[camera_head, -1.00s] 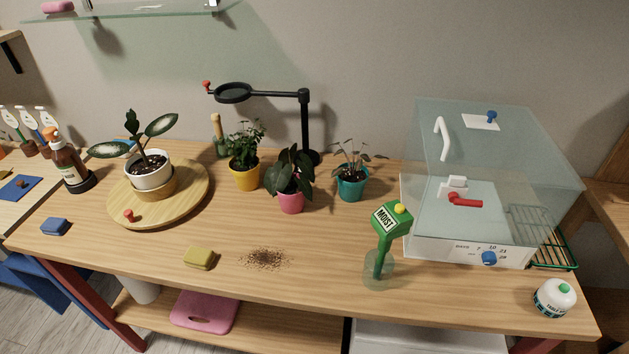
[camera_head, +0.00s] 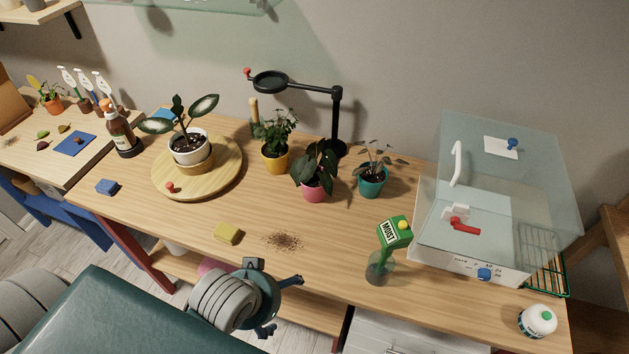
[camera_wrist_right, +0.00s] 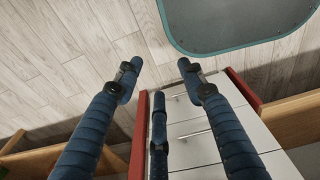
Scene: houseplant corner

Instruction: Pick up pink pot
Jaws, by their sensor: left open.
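The pink pot (camera_head: 314,193) stands upright on the wooden table (camera_head: 330,252), holding a plant with drooping dark green leaves (camera_head: 318,163) that cover part of its rim. My left gripper (camera_head: 281,306) is at the table's front edge, below and left of the pink pot in the head view. It is open and empty, well apart from the pot. My right gripper (camera_wrist_right: 160,74) shows in the right wrist view with its blue fingers spread and nothing between them. The pink pot is not in that view.
A yellow pot (camera_head: 275,161) stands left of the pink pot and a teal pot (camera_head: 372,184) right of it. A black magnifier lamp (camera_head: 337,115) stands behind.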

